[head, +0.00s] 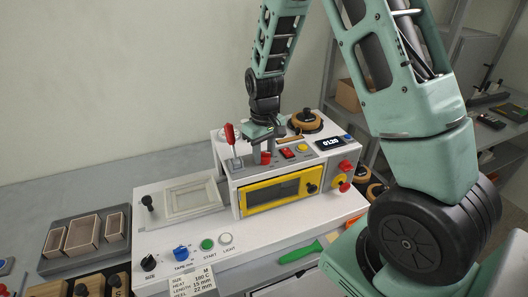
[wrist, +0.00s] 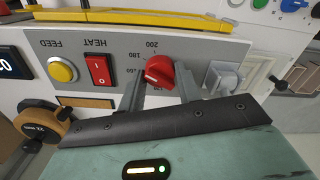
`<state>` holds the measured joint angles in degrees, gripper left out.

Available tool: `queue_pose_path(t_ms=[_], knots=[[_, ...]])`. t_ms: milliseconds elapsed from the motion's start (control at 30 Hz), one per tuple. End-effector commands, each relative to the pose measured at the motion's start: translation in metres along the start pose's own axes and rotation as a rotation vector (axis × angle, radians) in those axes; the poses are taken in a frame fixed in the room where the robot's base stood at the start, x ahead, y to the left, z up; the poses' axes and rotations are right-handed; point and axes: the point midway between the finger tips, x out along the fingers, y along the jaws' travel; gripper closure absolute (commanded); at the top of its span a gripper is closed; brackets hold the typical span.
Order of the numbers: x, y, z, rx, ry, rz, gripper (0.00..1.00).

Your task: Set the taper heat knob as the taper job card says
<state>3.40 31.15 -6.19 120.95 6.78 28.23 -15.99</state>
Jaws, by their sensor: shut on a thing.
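The red heat knob (wrist: 160,68) sits on the grey front panel of the taper, with its number scale, 200 and 180 among the marks, around it. In the head view the red knob (head: 266,158) is partly covered by my gripper (head: 262,148). In the wrist view my gripper (wrist: 160,86) has one finger on each side of the knob and is shut on it. A pale mark shows at the knob's lower left; I cannot read its exact setting. The taper job card (head: 196,281) at the front reads heat 180 C, length 15 mm, reel 22 mm.
Beside the knob are a red rocker switch (wrist: 100,69), a yellow feed button (wrist: 62,70) and a grey lever (wrist: 223,76). The display (head: 329,142) reads 0120. A red-handled lever (head: 230,135) stands left of my gripper. Wooden boxes (head: 83,234) sit at the left.

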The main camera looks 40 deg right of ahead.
Motion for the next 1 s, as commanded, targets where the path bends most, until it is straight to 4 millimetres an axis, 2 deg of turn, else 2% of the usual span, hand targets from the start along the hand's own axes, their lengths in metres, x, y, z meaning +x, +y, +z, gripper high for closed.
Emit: queue_pose_path(t_ms=[600, 633, 700, 1000], knots=[[-0.0015, 0.0008, -0.0014, 0.043, 0.004, 0.001, 0.89], [-0.0015, 0.0008, -0.0014, 0.043, 0.004, 0.001, 0.61], [-0.0013, 0.0007, -0.0012, 0.042, 0.004, 0.001, 0.44], [-0.0016, 0.0003, -0.0006, 0.041, 0.002, 0.001, 0.44]])
